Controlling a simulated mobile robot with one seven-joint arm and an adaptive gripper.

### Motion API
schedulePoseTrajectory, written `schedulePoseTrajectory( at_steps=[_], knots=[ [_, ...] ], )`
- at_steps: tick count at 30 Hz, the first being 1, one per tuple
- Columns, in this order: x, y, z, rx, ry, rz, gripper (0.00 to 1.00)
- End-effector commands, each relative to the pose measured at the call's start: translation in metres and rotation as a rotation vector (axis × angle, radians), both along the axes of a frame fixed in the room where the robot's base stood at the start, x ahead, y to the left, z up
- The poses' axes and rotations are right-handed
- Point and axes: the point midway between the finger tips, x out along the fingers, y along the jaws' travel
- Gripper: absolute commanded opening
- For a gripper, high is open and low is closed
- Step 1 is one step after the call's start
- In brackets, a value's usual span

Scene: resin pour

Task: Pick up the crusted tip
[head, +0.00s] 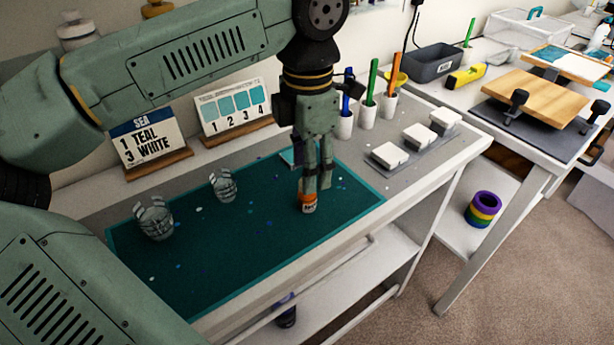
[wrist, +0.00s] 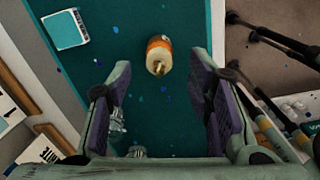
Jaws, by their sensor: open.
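A small piece with a pale body, an orange band and a brass-coloured pointed end (wrist: 159,55) is on the teal mat (head: 250,245). I take it for the crusted tip. In the head view its orange band and pale lower part (head: 308,203) show just below my fingers. My gripper (head: 317,187) points down over it. In the wrist view the purple-padded fingers (wrist: 160,80) are spread wide. The piece lies beyond them, roughly centred in the gap, with nothing between the pads. From these views I cannot tell the remaining distance or whether the fingers touch it.
The mat's front right is clear apart from small specks.

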Motion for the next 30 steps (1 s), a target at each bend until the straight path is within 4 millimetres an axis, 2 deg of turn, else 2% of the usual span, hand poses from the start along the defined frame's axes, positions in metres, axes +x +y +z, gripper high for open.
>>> schedulePoseTrajectory(
  at_steps=[6,13,27,30],
  knots=[
    [0.000,0.000,-0.022,-0.001,0.000,-0.001,0.47],
    [0.000,0.000,-0.024,-0.001,-0.001,-0.001,0.47],
    [0.000,0.000,-0.024,-0.001,-0.001,-0.001,0.15],
    [0.000,0.000,-0.024,-0.001,-0.001,-0.001,0.15]
  ],
)
